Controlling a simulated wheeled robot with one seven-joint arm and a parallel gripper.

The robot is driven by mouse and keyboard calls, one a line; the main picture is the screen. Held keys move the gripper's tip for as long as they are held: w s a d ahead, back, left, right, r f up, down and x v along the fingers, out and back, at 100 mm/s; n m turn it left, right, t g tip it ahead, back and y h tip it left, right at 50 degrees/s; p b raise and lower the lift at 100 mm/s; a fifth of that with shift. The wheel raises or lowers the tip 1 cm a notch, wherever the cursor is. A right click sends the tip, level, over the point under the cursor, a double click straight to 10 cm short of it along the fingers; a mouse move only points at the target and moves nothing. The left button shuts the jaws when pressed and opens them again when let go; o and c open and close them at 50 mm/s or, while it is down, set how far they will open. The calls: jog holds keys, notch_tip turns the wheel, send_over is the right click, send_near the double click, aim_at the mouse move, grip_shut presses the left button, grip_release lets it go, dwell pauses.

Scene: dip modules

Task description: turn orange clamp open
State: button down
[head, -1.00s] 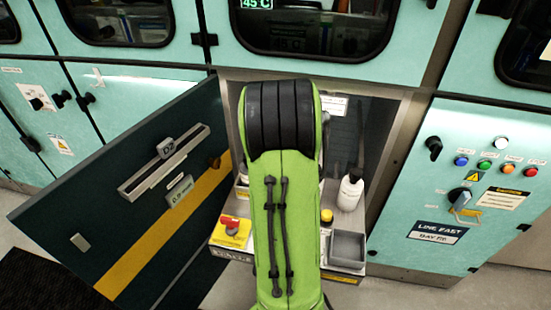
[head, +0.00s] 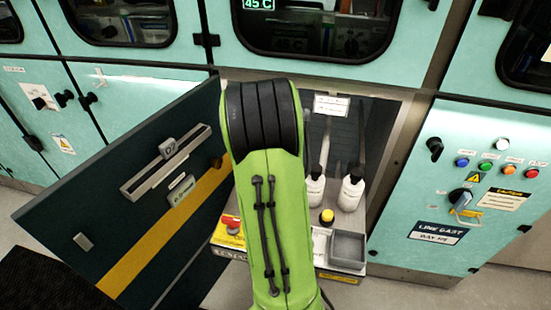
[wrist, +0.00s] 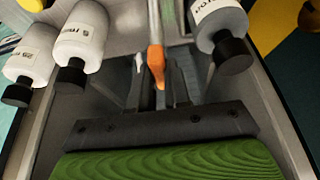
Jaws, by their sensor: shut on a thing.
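The orange clamp (wrist: 156,62) is a small orange lever at the top centre of the wrist view, with a pale rod running up from it. My gripper (wrist: 159,76) has its two dark fingers closed around the clamp's lower end, one on each side. The orange tip shows between the fingers. In the head view my green arm covers the clamp and the gripper, so neither shows there. I cannot tell how far the clamp is turned.
The dark drawer-like door (head: 130,190) stands open at left. A grey tray (head: 348,248) and a yellow button (head: 327,216) are at the front ledge.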

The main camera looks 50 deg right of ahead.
jog(key=shift+s+a+f, duration=0.1)
jog(key=shift+f, duration=0.05)
jog(key=c, duration=1.1)
grip_release()
jog(key=p+v, duration=0.5)
jog(key=v, duration=1)
jog(key=shift+r, duration=0.45)
